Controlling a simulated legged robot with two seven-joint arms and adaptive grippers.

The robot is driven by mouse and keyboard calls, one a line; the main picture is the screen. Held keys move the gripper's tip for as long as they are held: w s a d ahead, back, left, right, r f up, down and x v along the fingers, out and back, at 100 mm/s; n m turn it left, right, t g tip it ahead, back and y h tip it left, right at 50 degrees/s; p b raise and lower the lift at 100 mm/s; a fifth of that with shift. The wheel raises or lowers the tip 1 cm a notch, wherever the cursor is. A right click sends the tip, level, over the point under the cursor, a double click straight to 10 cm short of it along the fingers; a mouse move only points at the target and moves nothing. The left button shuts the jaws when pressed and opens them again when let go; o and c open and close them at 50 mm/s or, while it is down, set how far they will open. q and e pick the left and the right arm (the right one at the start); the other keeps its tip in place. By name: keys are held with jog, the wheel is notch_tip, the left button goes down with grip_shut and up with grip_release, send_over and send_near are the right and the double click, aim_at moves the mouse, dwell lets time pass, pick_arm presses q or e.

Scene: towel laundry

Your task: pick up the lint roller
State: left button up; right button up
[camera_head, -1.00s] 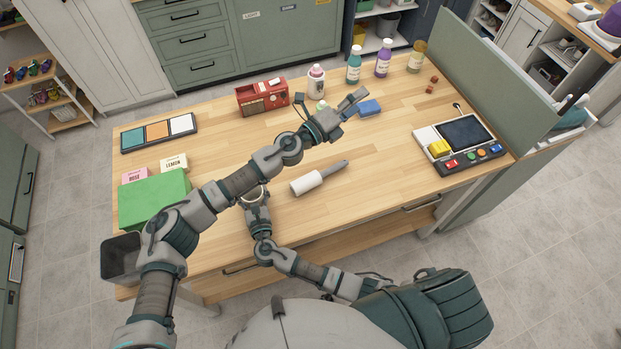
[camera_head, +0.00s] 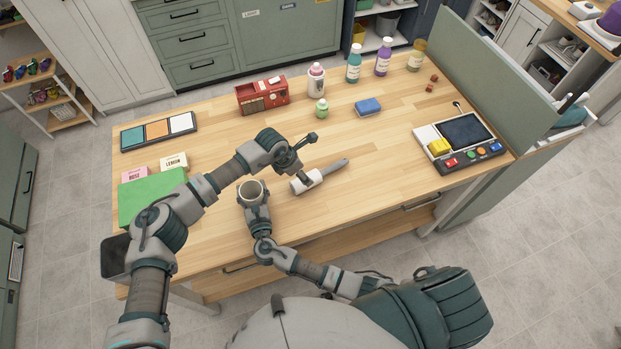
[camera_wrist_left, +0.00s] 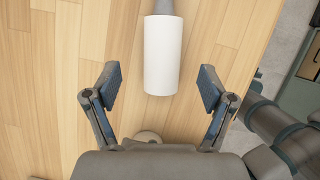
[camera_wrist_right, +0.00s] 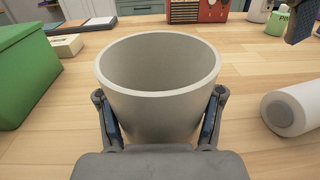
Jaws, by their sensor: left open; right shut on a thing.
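The lint roller (camera_head: 334,170) lies on the wooden table, its white cylinder toward the left and its grey handle toward the upper right. My left gripper (camera_head: 308,160) is open above the white cylinder. In the left wrist view, the white cylinder (camera_wrist_left: 162,55) shows between and ahead of the spread fingers, apart from both. My right gripper (camera_wrist_right: 160,125) is shut on a pale grey cup (camera_wrist_right: 160,100), with a finger on either side. The cup (camera_head: 251,188) is upright with its open top visible. The roller's end (camera_wrist_right: 292,108) shows right of the cup.
A green box (camera_head: 150,197) and small labelled boxes (camera_head: 173,162) stand at the left. A button console (camera_head: 458,138) is at the right. The table between roller and console is clear.

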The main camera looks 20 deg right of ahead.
aim_at(321, 174)
pick_arm(q)
jog(key=x, duration=0.7)
jog(key=shift+s+f, duration=0.1)
jog(key=shift+f, duration=0.1)
jog(key=shift+c, duration=0.3)
